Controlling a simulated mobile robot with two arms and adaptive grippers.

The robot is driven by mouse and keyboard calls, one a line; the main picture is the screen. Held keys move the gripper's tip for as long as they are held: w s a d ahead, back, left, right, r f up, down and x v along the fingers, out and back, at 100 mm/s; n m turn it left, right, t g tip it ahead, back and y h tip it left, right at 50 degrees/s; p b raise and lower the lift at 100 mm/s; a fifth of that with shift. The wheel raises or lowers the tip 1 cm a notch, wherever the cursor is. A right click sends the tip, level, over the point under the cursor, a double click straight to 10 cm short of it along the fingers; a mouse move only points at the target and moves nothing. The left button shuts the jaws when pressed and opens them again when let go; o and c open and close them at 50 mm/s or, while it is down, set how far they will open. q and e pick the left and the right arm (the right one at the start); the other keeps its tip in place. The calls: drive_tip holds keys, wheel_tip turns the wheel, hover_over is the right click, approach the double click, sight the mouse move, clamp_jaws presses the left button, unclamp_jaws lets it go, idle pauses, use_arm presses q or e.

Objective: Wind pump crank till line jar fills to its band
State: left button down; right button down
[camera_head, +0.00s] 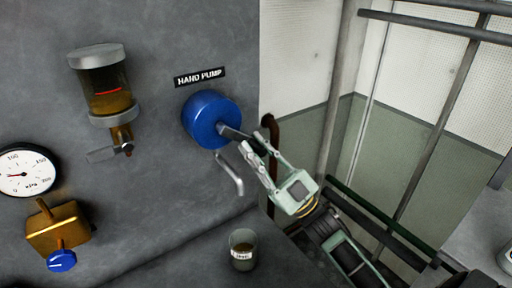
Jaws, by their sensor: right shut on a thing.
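The blue hand pump (203,120) is on the grey wall under a "HAND PUMP" label (200,77). Its dark crank (235,134) points right and slightly down from the hub. My right gripper (262,142) is shut on the outer end of the crank; its fingers hide the grip. The line jar (104,78) hangs upper left with grey caps and a red band (108,92) on its glass. Amber liquid fills its lower part, with its top close below the band; the exact level is hard to tell. My left gripper is not in view.
A bent spout (231,172) sticks out below the pump, above a small labelled cup (242,250). A pressure gauge (25,170) and a brass block (57,228) with a blue knob (62,260) are at left. Metal rails (440,120) stand at right.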

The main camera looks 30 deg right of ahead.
drive_tip(key=m+h, duration=0.1)
drive_tip(key=m+t+h, duration=0.1)
drive_tip(key=m, duration=0.1)
drive_tip(key=shift+a+f+t+h+b, duration=0.3)
drive_tip(key=shift+f+t+h, duration=0.1)
drive_tip(key=m+h, duration=0.2)
drive_tip(key=m, duration=0.1)
drive_tip(key=shift+a+f+t, duration=0.2)
drive_tip(key=shift+a+t, duration=0.15)
drive_tip(key=shift+t, duration=0.05)
drive_tip(key=c, duration=1.6)
unclamp_jaws()
drive_tip(key=shift+s, duration=0.1)
